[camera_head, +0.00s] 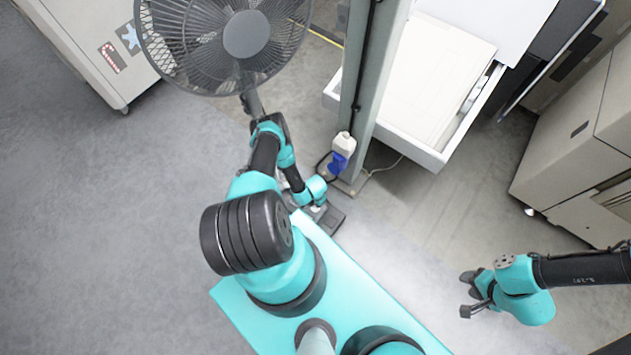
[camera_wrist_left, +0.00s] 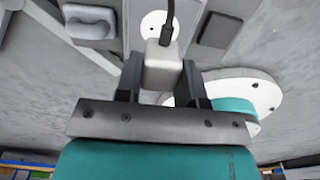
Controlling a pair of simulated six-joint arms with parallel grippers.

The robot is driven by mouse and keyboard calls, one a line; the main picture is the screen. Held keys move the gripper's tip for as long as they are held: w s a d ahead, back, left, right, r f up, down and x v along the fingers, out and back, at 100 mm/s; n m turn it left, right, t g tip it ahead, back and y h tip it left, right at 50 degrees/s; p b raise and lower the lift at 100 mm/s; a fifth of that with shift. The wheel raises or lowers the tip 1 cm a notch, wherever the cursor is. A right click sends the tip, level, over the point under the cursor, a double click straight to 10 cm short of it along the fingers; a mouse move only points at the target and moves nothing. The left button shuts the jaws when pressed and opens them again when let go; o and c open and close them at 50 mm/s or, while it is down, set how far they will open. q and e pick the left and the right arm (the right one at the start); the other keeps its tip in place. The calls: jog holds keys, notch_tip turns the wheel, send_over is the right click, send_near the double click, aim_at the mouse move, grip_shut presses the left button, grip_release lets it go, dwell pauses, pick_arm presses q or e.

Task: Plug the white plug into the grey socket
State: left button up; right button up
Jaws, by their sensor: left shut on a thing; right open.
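My left gripper (camera_wrist_left: 160,85) is shut on the white plug (camera_wrist_left: 162,66), which sits between its two dark fingers with a black cable (camera_wrist_left: 167,18) leading off its top. In the head view my left gripper (camera_head: 318,205) is low down at the dark base near the foot of the pillar; the plug is too small there to make out. A grey fitting with a rounded light part (camera_wrist_left: 90,22) shows at the upper left of the left wrist view. I cannot tell whether it is the grey socket. My right gripper (camera_head: 470,295) is open and empty over bare floor.
A black fan (camera_head: 247,34) stands beyond my left arm. A grey pillar (camera_head: 362,85) carries a white box (camera_head: 344,142) with a blue part (camera_head: 338,162). An open white drawer (camera_head: 405,140) juts out beside it. A beige cabinet (camera_head: 590,150) stands right. Floor at left is clear.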

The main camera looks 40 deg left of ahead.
pick_arm(q)
jog(key=shift+f, duration=1.8)
jog(key=shift+f, duration=0.6)
jog(key=o, duration=0.4)
jog(key=o, duration=1.3)
jog(key=shift+o, duration=0.2)
jog(key=shift+r, duration=0.15)
jog(key=shift+r, duration=3.35)
jog(key=shift+r, duration=0.1)
